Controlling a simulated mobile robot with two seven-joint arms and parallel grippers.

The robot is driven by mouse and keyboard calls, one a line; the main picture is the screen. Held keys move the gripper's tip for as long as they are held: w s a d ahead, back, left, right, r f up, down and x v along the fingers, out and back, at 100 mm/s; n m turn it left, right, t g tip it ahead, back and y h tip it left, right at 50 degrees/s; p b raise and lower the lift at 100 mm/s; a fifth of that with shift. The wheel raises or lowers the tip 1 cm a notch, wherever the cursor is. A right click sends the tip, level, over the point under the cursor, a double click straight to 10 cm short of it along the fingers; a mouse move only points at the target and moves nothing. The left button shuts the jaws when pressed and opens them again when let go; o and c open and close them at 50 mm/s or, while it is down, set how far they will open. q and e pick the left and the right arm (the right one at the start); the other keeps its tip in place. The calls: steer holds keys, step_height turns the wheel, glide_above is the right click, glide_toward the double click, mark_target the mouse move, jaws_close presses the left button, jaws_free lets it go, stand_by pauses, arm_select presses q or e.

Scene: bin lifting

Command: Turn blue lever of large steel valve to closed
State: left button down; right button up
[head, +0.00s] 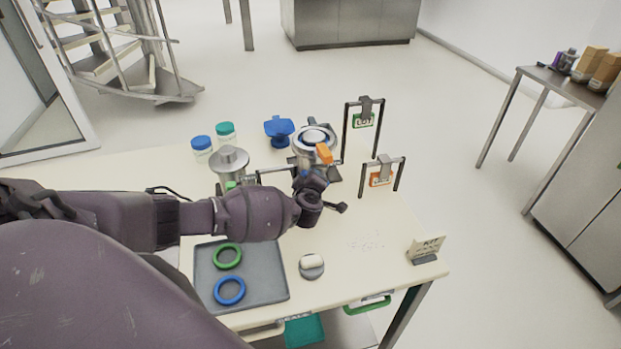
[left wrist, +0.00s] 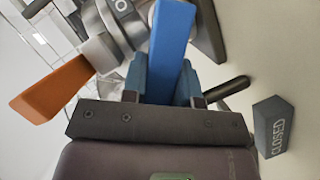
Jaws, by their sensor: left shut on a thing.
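The blue lever (left wrist: 172,45) of the steel valve (left wrist: 120,25) runs between the two fingers of my left gripper (left wrist: 162,85), which is shut on it. In the head view my left gripper (head: 314,182) is at the front of the steel valve (head: 305,137), and it hides most of the blue lever. An orange lever (left wrist: 55,88) sticks out to the left of the gripper in the wrist view; it also shows in the head view (head: 323,153). A dark block marked CLOSED (left wrist: 273,126) is at the right of the wrist view. My right gripper is not seen.
A grey tray (head: 207,285) holds a green ring (head: 227,256) and a blue ring (head: 230,291). Two framed stands, one green-tagged (head: 363,120), one orange-tagged (head: 380,179), are right of the valve. Jars (head: 202,144) stand behind my arm.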

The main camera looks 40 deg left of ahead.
arm_select(q)
steer(key=shift+w+d, duration=0.1)
steer(key=shift+d, duration=0.25)
steer(key=shift+a+f+n+t, duration=0.15)
steer(key=shift+n+t, duration=0.15)
steer(key=shift+n, duration=0.3)
steer(key=shift+a, duration=0.1)
steer(key=shift+s+f+n+t, duration=0.2)
steer(key=shift+f+n+t, duration=0.1)
steer(key=shift+n, duration=0.4)
steer(key=shift+s+a+f+n+t+b, duration=0.15)
steer(key=shift+f+n+t+b, duration=0.1)
steer(key=shift+n+b, duration=0.2)
steer(key=shift+w+a+f+n+t+b, duration=0.1)
steer(key=shift+f+n+t+b, duration=0.15)
steer(key=shift+n+b, duration=0.2)
steer(key=c, duration=1.2)
jaws_free()
steer(key=shift+o, duration=0.2)
steer(key=shift+s, duration=0.1)
